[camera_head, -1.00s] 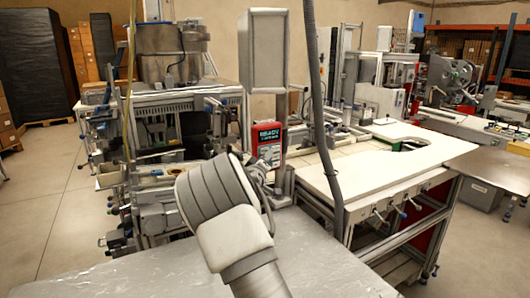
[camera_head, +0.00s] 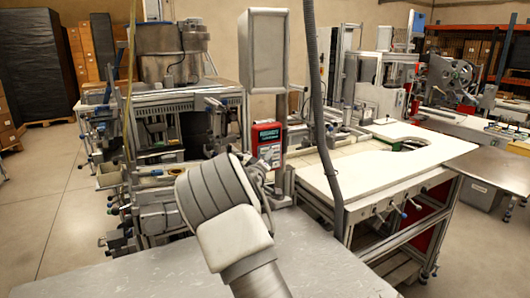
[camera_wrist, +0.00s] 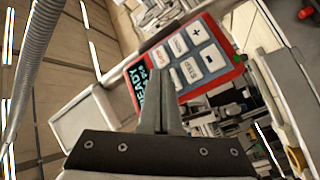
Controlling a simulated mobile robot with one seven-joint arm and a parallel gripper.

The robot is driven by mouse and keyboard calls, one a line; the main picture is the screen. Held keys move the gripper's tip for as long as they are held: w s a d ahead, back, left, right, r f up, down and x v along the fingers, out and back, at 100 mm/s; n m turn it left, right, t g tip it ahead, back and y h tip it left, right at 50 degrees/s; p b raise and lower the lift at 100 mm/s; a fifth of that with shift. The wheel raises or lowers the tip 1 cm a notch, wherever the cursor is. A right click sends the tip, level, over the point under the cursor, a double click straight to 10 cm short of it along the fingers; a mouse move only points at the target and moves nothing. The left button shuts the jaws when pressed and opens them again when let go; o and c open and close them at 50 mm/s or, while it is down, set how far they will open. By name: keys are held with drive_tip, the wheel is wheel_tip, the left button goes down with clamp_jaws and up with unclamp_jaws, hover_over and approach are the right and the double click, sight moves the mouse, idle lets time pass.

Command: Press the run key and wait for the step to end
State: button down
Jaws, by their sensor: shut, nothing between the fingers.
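A red control box (camera_head: 268,136) with a dark display and pale keys stands on a grey post in the head view. In the wrist view the same red-framed panel (camera_wrist: 232,72) is tilted. Its dark display (camera_wrist: 139,80) shows pale lettering that seems to begin with READY. Beside it are light grey keys, including a plus key (camera_wrist: 179,45) and a minus key (camera_wrist: 211,57).
A grey hose (camera_head: 323,110) hangs right of the panel. A white-topped workbench (camera_head: 400,170) stands to the right, a machine with a metal drum (camera_head: 160,65) behind to the left. A bare grey tabletop (camera_head: 130,275) lies in front. Open floor shows at left.

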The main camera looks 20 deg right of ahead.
drive_tip(key=shift+w, duration=0.1)
drive_tip(key=shift+w+p, duration=0.35)
